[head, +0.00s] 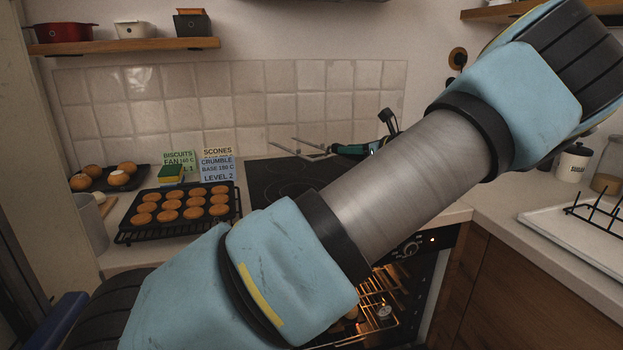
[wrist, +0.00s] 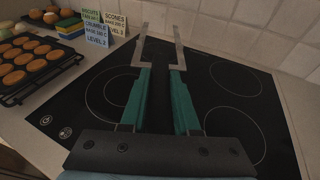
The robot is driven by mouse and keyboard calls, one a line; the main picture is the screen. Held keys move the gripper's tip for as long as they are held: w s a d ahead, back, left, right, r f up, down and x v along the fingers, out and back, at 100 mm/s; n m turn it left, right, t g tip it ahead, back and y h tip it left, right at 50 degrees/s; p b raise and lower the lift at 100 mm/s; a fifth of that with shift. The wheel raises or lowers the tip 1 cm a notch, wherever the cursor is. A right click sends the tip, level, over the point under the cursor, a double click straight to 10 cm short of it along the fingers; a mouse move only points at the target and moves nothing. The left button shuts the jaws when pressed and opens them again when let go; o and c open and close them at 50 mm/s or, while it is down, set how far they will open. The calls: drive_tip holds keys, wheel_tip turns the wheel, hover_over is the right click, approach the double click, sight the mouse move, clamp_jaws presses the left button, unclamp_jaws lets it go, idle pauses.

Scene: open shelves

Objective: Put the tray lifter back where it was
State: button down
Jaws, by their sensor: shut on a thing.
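The tray lifter (wrist: 184,103) has green lengths and two grey metal prongs with bent ends. My gripper (wrist: 161,100) is shut on it, and it points away from me over the black hob. In the head view the tray lifter (head: 348,149) shows beyond my arm, held above the hob with its prongs toward the left. My arm hides part of the hob and my gripper there. The exact contact between the fingers and the lifter is hard to make out.
A dark tray of round biscuits (head: 184,208) stands left of the hob (head: 284,178). Behind it are recipe cards (head: 218,164) and a sponge (head: 170,174). A second tray of buns (head: 118,178) is farther left. The lit oven (head: 378,300) is below. Tiled wall behind.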

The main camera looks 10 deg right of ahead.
drive_tip(key=shift+f+p, duration=1.15)
drive_tip(key=shift+f, duration=3.8)
drive_tip(key=c, duration=0.6)
unclamp_jaws()
drive_tip(key=shift+c, duration=0.2)
drive_tip(key=shift+s+d, duration=0.2)
drive_tip(key=shift+s, duration=0.1)
drive_tip(key=b+v, duration=0.1)
drive_tip(key=v, duration=0.4)
drive_tip(key=b+v, duration=0.2)
drive_tip(key=v, duration=0.4)
drive_tip(key=shift+r, duration=0.3)
